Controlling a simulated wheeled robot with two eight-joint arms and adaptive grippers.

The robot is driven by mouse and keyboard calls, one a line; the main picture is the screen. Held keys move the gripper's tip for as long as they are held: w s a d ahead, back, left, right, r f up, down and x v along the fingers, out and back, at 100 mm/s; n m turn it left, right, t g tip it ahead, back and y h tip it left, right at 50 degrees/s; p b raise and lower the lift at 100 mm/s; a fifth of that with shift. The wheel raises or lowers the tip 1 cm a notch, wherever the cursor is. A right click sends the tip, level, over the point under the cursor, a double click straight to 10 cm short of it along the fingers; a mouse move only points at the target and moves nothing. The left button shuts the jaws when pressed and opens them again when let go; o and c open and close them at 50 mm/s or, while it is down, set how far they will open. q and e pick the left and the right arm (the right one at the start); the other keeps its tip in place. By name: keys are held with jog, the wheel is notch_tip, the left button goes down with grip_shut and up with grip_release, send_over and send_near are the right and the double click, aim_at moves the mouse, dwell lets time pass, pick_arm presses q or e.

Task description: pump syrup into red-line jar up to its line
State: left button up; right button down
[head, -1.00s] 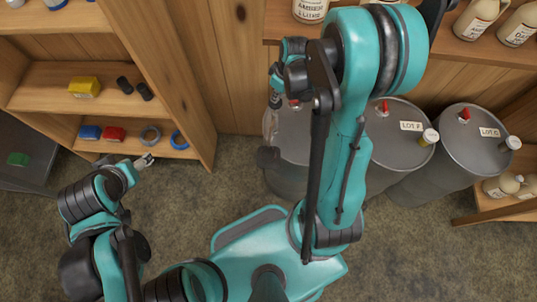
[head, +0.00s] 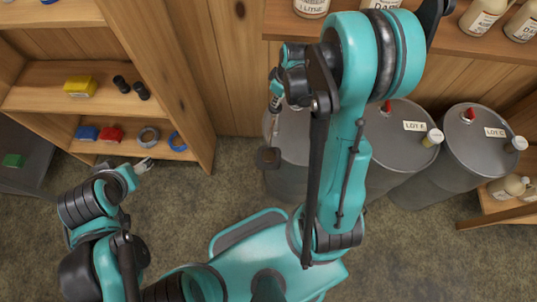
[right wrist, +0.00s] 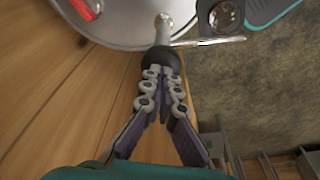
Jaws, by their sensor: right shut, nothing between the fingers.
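In the right wrist view, my right gripper (right wrist: 163,62) points at the top of a grey drum (right wrist: 120,28). Its fingers are closed together with nothing between them, right by a pale upright pump rod (right wrist: 163,28). A thin spout (right wrist: 212,41) runs right from the rod. Beside it, a round jar with a reddish ring (right wrist: 222,15) stands on a dark square platform (right wrist: 204,22); its fill level cannot be told. In the head view, my right gripper (head: 274,101) is small above the left drum (head: 290,135) and the platform (head: 268,158). My left gripper (head: 143,165) is near the left shelf.
Two more drums, labelled LOT F (head: 398,135) and LOT C (head: 470,150), stand to the right. A shelf (head: 50,100) on the left holds tape rolls and coloured blocks. Bottles (head: 480,15) stand on the upper right shelf. The floor (head: 190,215) between is open.

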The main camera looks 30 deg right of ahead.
jog(key=shift+r, duration=0.1)
jog(key=shift+r+p, duration=1.9)
jog(key=shift+r, duration=0.5)
jog(key=shift+f, duration=0.2)
